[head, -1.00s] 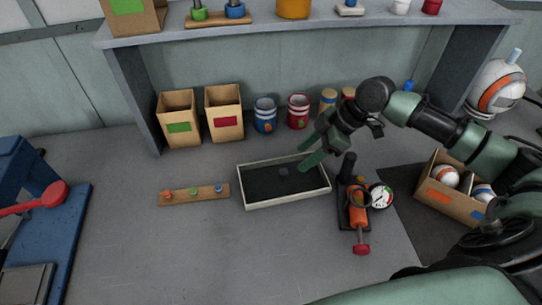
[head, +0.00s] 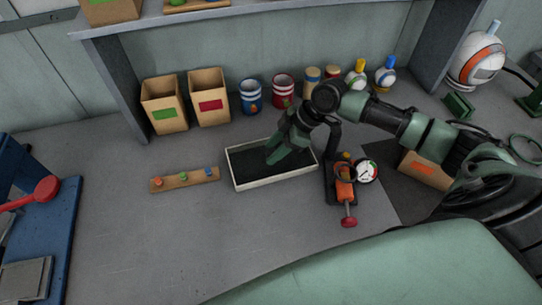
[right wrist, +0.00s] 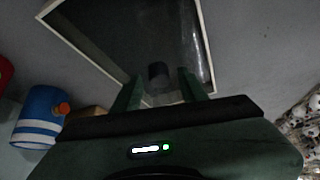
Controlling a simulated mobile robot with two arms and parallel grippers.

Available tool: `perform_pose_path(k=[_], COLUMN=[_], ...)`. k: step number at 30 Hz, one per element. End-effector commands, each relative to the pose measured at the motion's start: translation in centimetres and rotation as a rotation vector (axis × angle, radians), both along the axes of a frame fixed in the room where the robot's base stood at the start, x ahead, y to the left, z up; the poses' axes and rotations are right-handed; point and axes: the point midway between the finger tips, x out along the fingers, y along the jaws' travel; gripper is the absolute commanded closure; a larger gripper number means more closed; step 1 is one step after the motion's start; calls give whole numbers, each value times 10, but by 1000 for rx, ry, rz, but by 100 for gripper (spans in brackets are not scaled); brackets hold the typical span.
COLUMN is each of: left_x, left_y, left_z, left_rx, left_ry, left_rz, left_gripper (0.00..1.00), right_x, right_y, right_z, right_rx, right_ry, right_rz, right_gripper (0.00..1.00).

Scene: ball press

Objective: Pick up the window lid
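The window lid (head: 245,163) appears as a dark pane inside a pale rectangular frame (head: 236,178) on the table; I cannot tell pane and tray below apart. Its small dark knob (right wrist: 158,74) shows in the right wrist view, between and just beyond the fingertips. My right gripper (head: 276,157) is low over the pane's middle in the head view, hiding the knob there. In the right wrist view its two green fingers (right wrist: 160,92) stand apart on either side of the knob, with gaps visible. My left gripper is not in view.
A small press (head: 343,190) with a red-knobbed handle and gauge (head: 367,171) stands close right of the frame. A peg strip (head: 185,179) lies to the left. Cardboard bins (head: 209,98) and a blue-striped can (head: 250,96) stand behind. The front table is clear.

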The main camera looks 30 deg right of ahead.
Motion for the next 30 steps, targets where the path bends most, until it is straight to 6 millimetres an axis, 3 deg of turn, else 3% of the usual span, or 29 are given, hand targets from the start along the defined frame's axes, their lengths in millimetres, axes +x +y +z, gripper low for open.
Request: perform_pose_path(k=[1,4,14,19,23,30], left_x=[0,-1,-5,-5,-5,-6], left_y=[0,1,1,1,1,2], left_z=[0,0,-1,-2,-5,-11], left_rx=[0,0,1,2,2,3], left_ry=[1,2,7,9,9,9], left_rz=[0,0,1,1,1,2], left_gripper=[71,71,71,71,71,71], right_x=[0,0,0,0,1,2], right_y=[0,0,0,-1,0,-1], right_z=[0,0,2,13,33,100], right_rx=[0,0,0,-1,-1,-1], right_ry=[0,0,0,-2,-5,-9], right_rz=[0,0,0,1,2,2], right_gripper=[75,100,100,100,100,100])
